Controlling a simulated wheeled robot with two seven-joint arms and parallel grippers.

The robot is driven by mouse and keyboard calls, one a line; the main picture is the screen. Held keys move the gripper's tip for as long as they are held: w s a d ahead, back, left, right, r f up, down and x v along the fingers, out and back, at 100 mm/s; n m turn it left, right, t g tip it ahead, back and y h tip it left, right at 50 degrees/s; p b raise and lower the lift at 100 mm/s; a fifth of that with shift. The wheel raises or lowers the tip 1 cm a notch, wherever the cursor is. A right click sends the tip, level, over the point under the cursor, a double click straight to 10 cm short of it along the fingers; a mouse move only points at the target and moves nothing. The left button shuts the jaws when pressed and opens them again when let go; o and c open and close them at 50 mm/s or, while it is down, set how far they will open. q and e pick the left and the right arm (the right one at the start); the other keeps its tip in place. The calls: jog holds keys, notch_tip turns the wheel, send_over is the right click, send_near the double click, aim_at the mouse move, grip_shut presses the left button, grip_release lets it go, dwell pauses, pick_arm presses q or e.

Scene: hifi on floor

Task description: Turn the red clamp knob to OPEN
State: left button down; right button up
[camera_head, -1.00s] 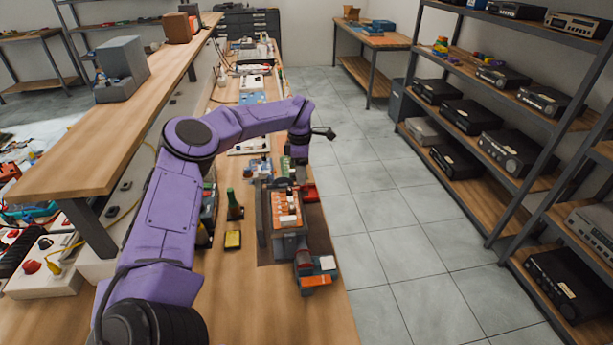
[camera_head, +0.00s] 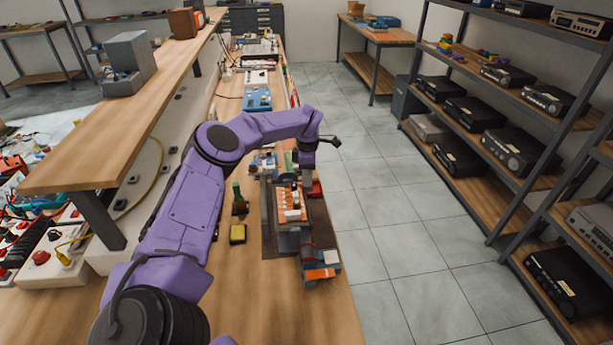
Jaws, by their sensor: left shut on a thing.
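A grey clamp fixture (camera_head: 292,243) stands on the wooden bench and holds an orange board (camera_head: 289,207) with pale parts on it. A small red part, which looks like the red clamp knob (camera_head: 317,188), shows at the fixture's right rear side. My purple left arm reaches over from the left and bends down there. My left gripper (camera_head: 304,180) points down beside the red part and is shut on it as far as I can see. The fingertips are small and partly hidden, and the OPEN mark is not readable. My right gripper is not in view.
A red-orange block (camera_head: 319,274) sits at the fixture's front end. A raised wooden shelf (camera_head: 110,140) runs along the left. Clear tiled floor (camera_head: 400,230) lies to the right.

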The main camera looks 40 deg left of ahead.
pick_arm(q)
jog(key=shift+d+f+n+b, duration=0.1)
jog(key=shift+f+n+b, duration=0.05)
jog(key=shift+n+b, duration=0.35)
jog(key=n+b, duration=0.3)
jog(key=shift+w+d+b, duration=0.1)
jog(key=shift+b, duration=0.25)
jog(key=n+b, duration=0.3)
jog(key=shift+n, duration=0.3)
jog(key=n+b, duration=0.4)
jog(key=n, duration=0.1)
jog(key=shift+t, duration=0.4)
jog(key=shift+r+n+b, duration=0.15)
jog(key=shift+n+b, duration=0.65)
jog(key=shift+n, duration=0.45)
jog(key=shift+r+n+b, duration=0.15)
jog(key=shift+n+b, duration=0.6)
jog(key=shift+n, duration=0.5)
jog(key=c, duration=0.9)
grip_release()
jog(key=shift+f, duration=0.15)
